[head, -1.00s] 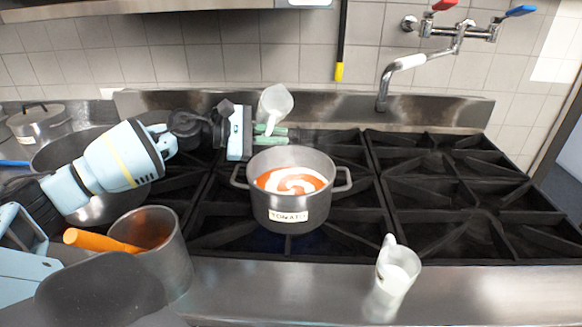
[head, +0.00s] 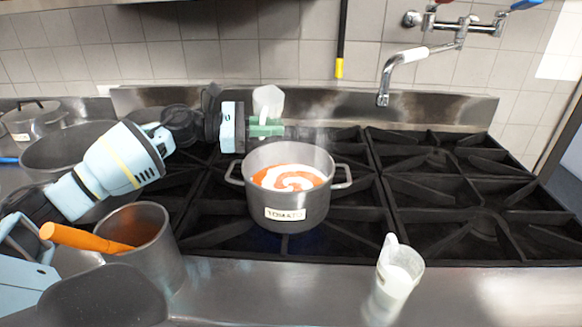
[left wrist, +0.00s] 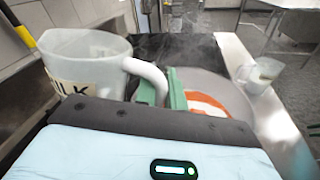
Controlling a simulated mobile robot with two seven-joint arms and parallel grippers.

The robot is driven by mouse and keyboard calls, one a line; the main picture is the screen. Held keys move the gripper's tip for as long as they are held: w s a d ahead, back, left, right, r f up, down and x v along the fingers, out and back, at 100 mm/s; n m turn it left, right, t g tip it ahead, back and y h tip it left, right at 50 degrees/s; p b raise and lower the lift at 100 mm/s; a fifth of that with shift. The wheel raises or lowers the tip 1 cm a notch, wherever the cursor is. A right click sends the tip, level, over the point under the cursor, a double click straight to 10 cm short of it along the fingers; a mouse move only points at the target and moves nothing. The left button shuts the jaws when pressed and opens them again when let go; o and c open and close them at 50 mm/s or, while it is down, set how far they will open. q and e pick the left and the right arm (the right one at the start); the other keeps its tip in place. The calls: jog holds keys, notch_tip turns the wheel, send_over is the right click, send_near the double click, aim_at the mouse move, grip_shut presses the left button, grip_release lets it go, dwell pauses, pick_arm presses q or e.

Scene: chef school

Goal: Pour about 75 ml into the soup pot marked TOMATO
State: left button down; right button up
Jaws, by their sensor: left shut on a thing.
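The soup pot marked TOMATO (head: 284,213) stands on the stove. Its orange soup (head: 268,177) carries a white swirl; the soup also shows in the left wrist view (left wrist: 207,104). My left gripper (head: 266,129) is shut on a translucent jug (head: 268,101), behind and left of the pot. The jug is about upright. In the left wrist view the jug (left wrist: 90,50) has a partly hidden label ending in "ILK", and its handle is by the green fingers. I cannot tell its liquid level. My right gripper is not in view.
A second jug (head: 398,274) with white contents stands on the steel front ledge (head: 300,290). A steel container (head: 150,260) with an orange handle (head: 85,239) is at front left. A large pan (head: 65,150) and a lidded pot (head: 32,122) are further left. The right burners are clear.

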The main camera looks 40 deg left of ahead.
pick_arm(q)
jog(key=shift+w+a+r+n+h, duration=0.25)
jog(key=shift+a+r+n, duration=0.1)
jog(key=shift+n, duration=0.5)
jog(key=shift+w+a+r+n+h, duration=0.25)
jog(key=shift+a+n, duration=0.1)
jog(key=shift+n, duration=0.5)
jog(key=shift+f, duration=0.1)
